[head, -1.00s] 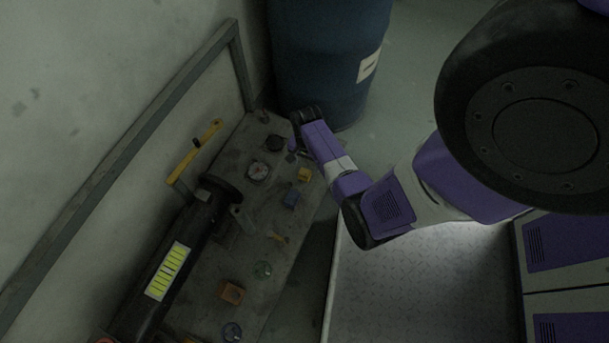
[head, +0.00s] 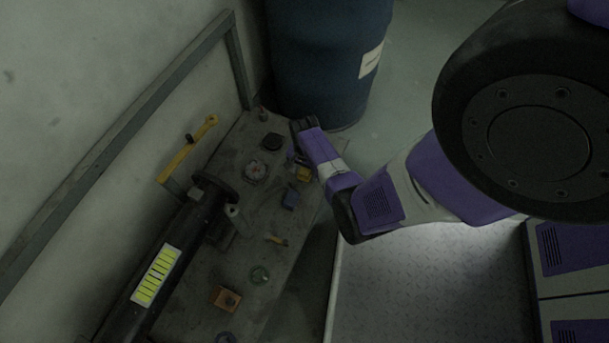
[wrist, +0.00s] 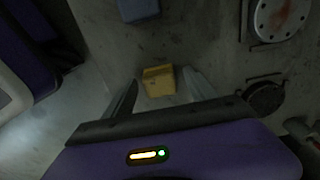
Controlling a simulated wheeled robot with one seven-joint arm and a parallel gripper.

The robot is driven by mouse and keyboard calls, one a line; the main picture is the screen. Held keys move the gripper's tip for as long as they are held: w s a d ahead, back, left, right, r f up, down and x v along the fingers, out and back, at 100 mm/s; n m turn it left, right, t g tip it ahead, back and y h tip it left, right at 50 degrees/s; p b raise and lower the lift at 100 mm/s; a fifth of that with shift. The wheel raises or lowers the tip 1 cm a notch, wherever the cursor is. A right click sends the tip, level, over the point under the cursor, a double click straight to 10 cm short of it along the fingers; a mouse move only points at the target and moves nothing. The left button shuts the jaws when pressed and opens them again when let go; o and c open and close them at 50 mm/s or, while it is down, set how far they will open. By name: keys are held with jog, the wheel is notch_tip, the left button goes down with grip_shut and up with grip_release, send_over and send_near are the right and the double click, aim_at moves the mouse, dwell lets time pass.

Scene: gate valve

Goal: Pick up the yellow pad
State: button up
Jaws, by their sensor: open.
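The yellow pad (wrist: 158,81) is a small block on the grey bench top. In the wrist view it lies between and just beyond the tips of my open gripper (wrist: 158,88). In the head view the yellow pad (head: 303,174) shows near the bench's right edge, beside my gripper (head: 296,160). The gripper is empty, its fingers apart on either side of the pad. I cannot tell whether a finger touches it. The fingers are mostly hidden in the head view.
A blue block (head: 290,198) lies close to the pad. A round gauge-like disc (head: 255,170) and a black disc (head: 272,141) lie nearby. A black pipe with a flange (head: 216,187) runs along the left. A blue drum (head: 325,60) stands behind the bench (head: 235,262).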

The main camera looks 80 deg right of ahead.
aim_at(305, 171)
grip_shut()
notch_tip(305, 171, up, 20)
jog(key=p, duration=1)
